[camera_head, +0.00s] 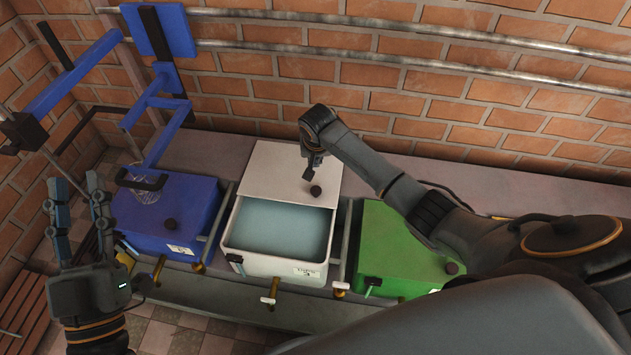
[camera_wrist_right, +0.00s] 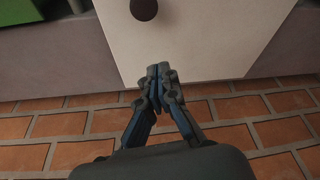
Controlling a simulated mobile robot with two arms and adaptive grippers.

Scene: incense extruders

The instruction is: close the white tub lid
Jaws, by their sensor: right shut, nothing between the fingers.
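The white tub (camera_head: 276,268) stands between a blue and a green tub. Its front part is uncovered, showing pale blue liquid (camera_head: 280,230) inside. The white lid (camera_head: 268,175) is slid back over the rear of the tub and has a dark round knob (camera_head: 316,190). My right gripper (camera_head: 309,174) is shut and empty, just behind the knob. In the right wrist view its fingertips (camera_wrist_right: 158,70) are together over the lid (camera_wrist_right: 205,40), apart from the knob (camera_wrist_right: 144,8). My left gripper (camera_head: 77,185) is open and empty, left of the blue tub.
The blue tub (camera_head: 150,222) and the green tub (camera_head: 385,235) have their lids in place. Blue frames (camera_head: 165,115) rise at the left. A brick wall with metal pipes (camera_head: 330,50) runs behind the bench. Brass taps (camera_head: 271,292) stick out in front.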

